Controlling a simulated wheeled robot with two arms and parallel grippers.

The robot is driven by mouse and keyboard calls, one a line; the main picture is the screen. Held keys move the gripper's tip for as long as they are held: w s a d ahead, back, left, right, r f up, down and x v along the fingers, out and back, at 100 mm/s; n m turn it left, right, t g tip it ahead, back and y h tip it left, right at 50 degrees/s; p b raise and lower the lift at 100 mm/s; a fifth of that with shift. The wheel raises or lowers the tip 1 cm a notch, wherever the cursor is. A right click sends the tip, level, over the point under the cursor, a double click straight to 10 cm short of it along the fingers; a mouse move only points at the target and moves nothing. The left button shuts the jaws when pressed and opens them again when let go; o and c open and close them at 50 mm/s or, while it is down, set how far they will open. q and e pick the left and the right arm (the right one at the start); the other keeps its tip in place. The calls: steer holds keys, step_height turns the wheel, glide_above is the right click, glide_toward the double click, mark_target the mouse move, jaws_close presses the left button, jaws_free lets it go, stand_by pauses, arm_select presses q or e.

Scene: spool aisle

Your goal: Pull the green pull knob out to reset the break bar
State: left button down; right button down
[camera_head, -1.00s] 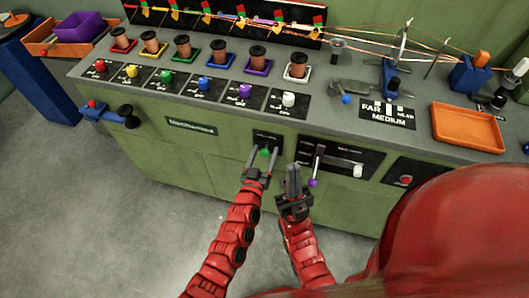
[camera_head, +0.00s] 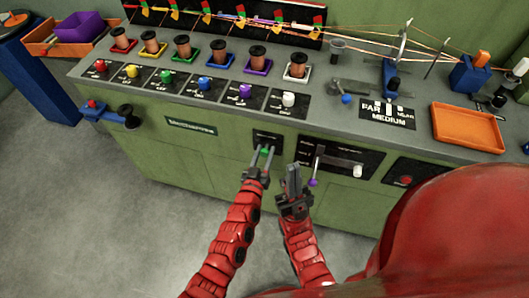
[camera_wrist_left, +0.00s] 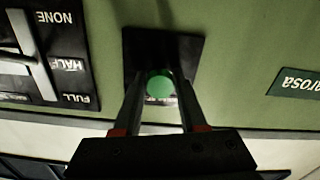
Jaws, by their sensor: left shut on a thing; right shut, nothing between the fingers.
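The green pull knob (camera_head: 265,152) sits on a small black plate (camera_head: 268,137) on the green front of the bench. In the left wrist view the knob (camera_wrist_left: 160,86) shows round between the two fingers, in front of its dark plate (camera_wrist_left: 185,55). My left gripper (camera_head: 264,154) is shut on the knob, one finger on each side. How far the knob stands out from the plate I cannot tell. My right gripper (camera_head: 292,170) is shut and empty, just right of the left one, apart from the panel.
A red button panel (camera_head: 405,180) is further right. Spools and coloured knobs line the bench top, with an orange tray (camera_head: 466,128) at right.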

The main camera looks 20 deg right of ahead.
mark_target(264, 154)
stand_by(0.9)
arm_select(q)
steer(key=v, duration=0.3)
steer(key=shift+s+a, duration=0.1)
steer(key=shift+s, duration=0.05)
steer(key=shift+c, duration=2.2)
jaws_free()
steer(key=shift+a, duration=0.1)
steer(key=b+v, duration=0.1)
steer(key=v, duration=1.6)
steer(key=shift+b, duration=0.4)
steer(key=shift+s+a, duration=0.1)
steer(key=shift+s, duration=0.05)
